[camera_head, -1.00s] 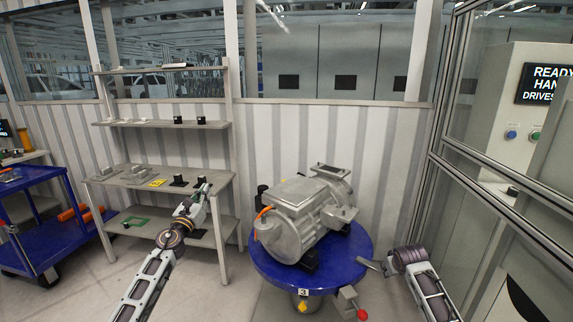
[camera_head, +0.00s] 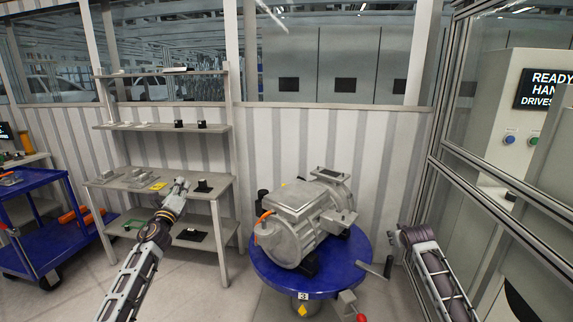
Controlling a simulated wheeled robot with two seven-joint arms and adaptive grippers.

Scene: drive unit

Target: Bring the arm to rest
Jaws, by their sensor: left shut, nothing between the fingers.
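My left arm comes in from the lower left. Its gripper (camera_head: 181,186) is shut and empty, in front of the worktop of the grey shelf rack (camera_head: 226,190). My right gripper (camera_head: 388,266) is at the right edge of the blue round table (camera_head: 268,277), seen small and nearly edge-on, so its opening cannot be made out. A grey drive unit (camera_head: 290,198) with an orange cable lies on the blue table, apart from both grippers.
A blue cart (camera_head: 45,240) stands at the far left. A glazed metal frame (camera_head: 470,190) and a control cabinet (camera_head: 500,125) with a screen stand at the right. A lever with a red knob (camera_head: 360,317) sticks out below the table. Floor shows between rack and table.

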